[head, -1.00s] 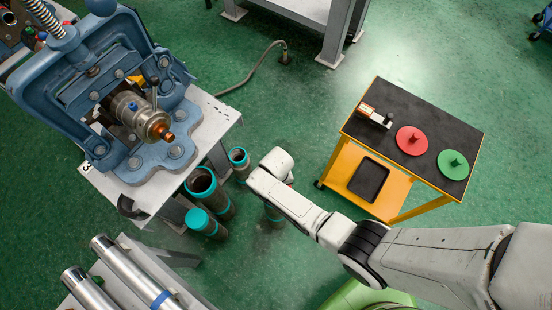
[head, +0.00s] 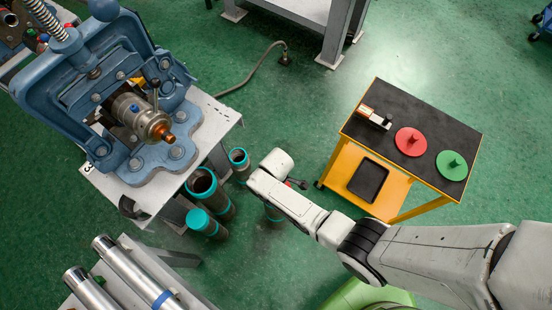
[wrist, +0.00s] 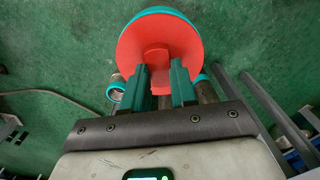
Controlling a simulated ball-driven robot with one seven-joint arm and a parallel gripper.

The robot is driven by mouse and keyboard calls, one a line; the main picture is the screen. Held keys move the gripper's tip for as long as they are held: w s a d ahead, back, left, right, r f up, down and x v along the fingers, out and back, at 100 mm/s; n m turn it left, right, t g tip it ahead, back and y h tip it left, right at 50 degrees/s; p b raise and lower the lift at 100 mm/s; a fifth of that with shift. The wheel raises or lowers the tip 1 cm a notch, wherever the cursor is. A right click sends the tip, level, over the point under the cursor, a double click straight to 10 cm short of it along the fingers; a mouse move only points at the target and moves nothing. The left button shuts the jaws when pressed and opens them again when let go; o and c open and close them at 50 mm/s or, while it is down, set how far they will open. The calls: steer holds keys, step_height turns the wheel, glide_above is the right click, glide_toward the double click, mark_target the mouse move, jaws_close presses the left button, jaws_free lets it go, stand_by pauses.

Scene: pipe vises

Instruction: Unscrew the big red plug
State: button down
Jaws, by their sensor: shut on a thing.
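In the wrist view, a big red plug (wrist: 135,47) fills the upper middle, with its raised grip tab facing me. A teal rim (wrist: 150,11) shows around its upper edge, like the pipe collars nearby; I cannot tell how far the plug is seated in it. My gripper (wrist: 158,72) is shut on the tab, one green finger on each side. In the head view, my arm's end is over the floor beside the upright pipes; it hides the gripped plug and most of the gripper.
Upright teal-collared pipes (head: 202,181) stand left of my arm's end, below a blue vise (head: 160,155) on its bench. A yellow cart (head: 340,165) at right carries another red disc (head: 408,136), a green disc (head: 459,171) and a small tool (head: 376,118). Open floor lies between.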

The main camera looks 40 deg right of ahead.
steer(key=shift+n, duration=0.9)
steer(key=n, duration=0.2)
steer(key=shift+n, duration=0.4)
steer(key=n, duration=0.3)
steer(key=shift+n+p, duration=0.3)
steer(key=n, duration=0.3)
steer(key=shift+r+n, duration=0.1)
steer(key=shift+n, duration=0.3)
steer(key=n, duration=0.4)
steer(key=c, duration=1)
jaws_free()
